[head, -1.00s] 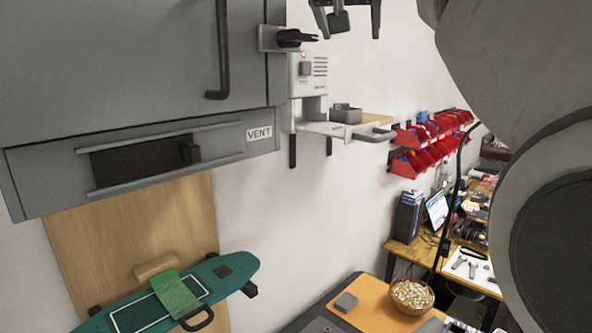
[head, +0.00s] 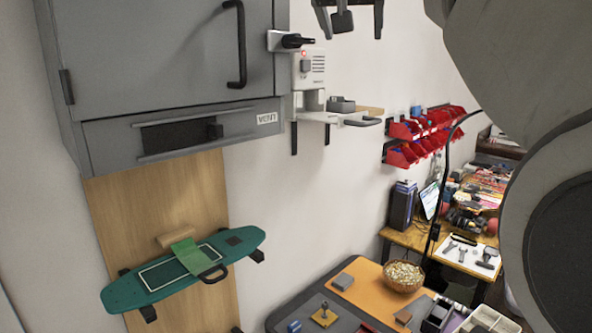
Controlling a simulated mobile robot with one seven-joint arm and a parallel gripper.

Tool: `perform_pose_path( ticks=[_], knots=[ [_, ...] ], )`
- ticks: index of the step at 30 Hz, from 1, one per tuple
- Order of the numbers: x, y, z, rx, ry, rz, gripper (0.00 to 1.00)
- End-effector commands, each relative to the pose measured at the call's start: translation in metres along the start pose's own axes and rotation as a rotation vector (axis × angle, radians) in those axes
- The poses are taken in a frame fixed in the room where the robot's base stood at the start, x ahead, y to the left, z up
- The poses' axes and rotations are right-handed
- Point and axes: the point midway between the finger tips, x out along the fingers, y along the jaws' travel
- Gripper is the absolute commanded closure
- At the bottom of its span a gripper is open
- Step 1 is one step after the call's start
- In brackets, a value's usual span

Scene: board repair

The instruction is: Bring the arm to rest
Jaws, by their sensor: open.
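My gripper (head: 351,30) shows at the top edge of the head view, its dark fingers spread apart and pointing down. Nothing is visible between the fingers, and the upper part of the gripper is cut off by the frame. It appears in front of the white wall, above and right of the grey cabinet's latch (head: 290,41). My large grey arm links fill the right side of the view.
A grey cabinet (head: 150,55) with a vent drawer hangs at upper left. A green skateboard deck (head: 150,290) is mounted below it. A workbench (head: 368,290) with a bowl (head: 402,275) stands lower right. Red bins (head: 405,155) line the wall.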

Motion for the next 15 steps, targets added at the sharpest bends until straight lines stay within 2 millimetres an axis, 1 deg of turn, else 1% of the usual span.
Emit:
perform_pose_path(
  ticks=[1,5,8,11,12,14,15],
  knots=[
    [0.0,0.01,0.013,-0.015,-0.026,-0.001,0.11],
    [0.003,0.025,0.046,-0.058,-0.091,-0.016,0.11],
    [0.003,0.038,0.078,-0.091,-0.147,-0.033,0.11],
    [0.001,0.051,0.116,-0.123,-0.205,-0.052,0.11],
    [0.0,0.057,0.132,-0.135,-0.23,-0.061,0.11],
    [-0.002,0.064,0.157,-0.151,-0.264,-0.074,0.11],
    [-0.004,0.069,0.174,-0.161,-0.289,-0.084,0.11]
  ],
)
